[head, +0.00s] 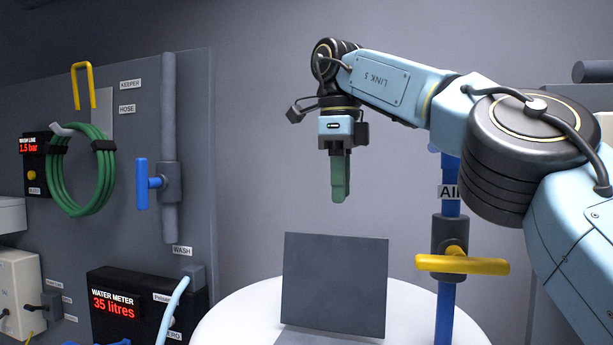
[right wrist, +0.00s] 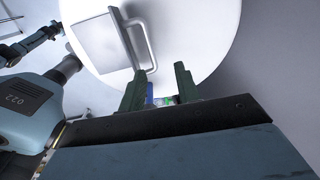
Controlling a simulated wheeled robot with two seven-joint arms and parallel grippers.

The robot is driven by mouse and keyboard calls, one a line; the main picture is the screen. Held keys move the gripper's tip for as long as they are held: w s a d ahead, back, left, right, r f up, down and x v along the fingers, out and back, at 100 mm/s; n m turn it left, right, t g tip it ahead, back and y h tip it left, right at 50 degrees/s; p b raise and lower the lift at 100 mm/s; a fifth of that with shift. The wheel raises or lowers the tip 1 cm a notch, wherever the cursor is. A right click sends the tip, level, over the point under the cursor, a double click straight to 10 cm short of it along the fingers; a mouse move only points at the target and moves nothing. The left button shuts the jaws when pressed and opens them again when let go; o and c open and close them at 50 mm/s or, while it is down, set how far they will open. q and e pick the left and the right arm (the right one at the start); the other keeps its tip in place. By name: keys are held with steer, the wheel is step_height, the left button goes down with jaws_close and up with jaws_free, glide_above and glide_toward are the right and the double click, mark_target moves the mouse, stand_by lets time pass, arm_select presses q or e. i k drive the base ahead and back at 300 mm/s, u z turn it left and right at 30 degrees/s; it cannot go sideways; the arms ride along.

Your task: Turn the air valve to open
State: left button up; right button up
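The air valve has a yellow lever handle (head: 462,264) on a dark body (head: 449,234). The handle lies across the upright blue air pipe (head: 447,310), right of centre in the head view. My right gripper (head: 340,198) points down, up and left of the valve and apart from it. In the right wrist view its two green fingers (right wrist: 158,88) stand apart. No held object shows, though small blue and green bits beyond show low in the gap. The yellow handle is not clear in that view. My left gripper does not show in the head view.
A round white top (head: 240,318) with a grey hinged-looking plate (head: 335,283) stands below my right gripper. A panel (head: 228,110) at left carries a green hose (head: 62,185), a blue wash valve (head: 143,185) and a water meter (head: 113,303) reading 35 litres. Space between gripper and valve looks clear.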

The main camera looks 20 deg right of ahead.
mark_target(455, 259)
steer(key=u, duration=0.1)
steer(key=k, duration=1.55)
